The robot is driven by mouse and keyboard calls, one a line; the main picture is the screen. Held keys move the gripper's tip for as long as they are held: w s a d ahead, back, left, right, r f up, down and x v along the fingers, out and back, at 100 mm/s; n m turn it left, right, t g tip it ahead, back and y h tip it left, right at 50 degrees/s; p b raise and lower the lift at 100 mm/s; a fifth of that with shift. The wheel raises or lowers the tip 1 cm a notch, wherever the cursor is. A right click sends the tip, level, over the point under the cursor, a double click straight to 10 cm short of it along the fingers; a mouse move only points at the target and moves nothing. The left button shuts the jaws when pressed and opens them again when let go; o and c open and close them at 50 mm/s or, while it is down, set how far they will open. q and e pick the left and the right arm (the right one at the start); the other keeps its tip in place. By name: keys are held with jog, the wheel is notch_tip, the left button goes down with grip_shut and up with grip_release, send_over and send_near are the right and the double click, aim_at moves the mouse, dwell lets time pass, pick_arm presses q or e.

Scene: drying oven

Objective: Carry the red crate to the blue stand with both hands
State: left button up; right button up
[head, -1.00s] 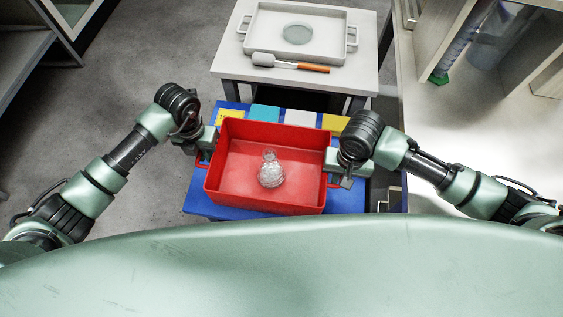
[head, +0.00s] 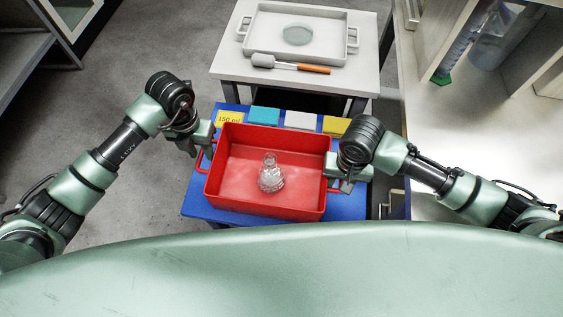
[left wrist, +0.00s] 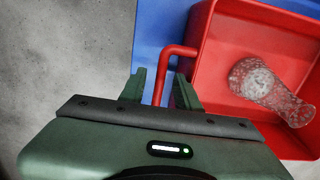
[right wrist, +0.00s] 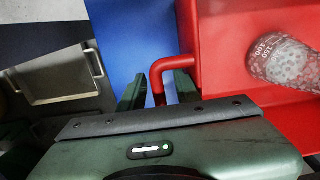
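The red crate (head: 228,193) sits on the blue stand (head: 203,207), with a clear glass flask (head: 271,178) inside. My left gripper (head: 203,143) is at the crate's left handle. In the left wrist view its fingers (left wrist: 162,90) stand apart on either side of the red handle bar (left wrist: 160,80), with gaps showing. My right gripper (head: 345,178) is at the right handle. In the right wrist view its fingers (right wrist: 158,92) also stand apart around the handle (right wrist: 157,78), with gaps beside it. The fingertips' lower ends are hidden.
Behind the stand, a white table (head: 232,60) holds a white tray (head: 335,52) and an orange-handled tool (head: 290,65). Coloured labels, one a yellow card (head: 229,118), lie along the stand's far edge. A white bench (head: 440,120) is close on the right.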

pick_arm(q)
notch_tip(320, 180, up, 7)
jog(key=shift+r, duration=0.2)
pick_arm(e)
jog(key=shift+r, duration=0.15)
notch_tip(320, 180, up, 12)
jog(key=shift+f, duration=0.15)
dwell(0.6)
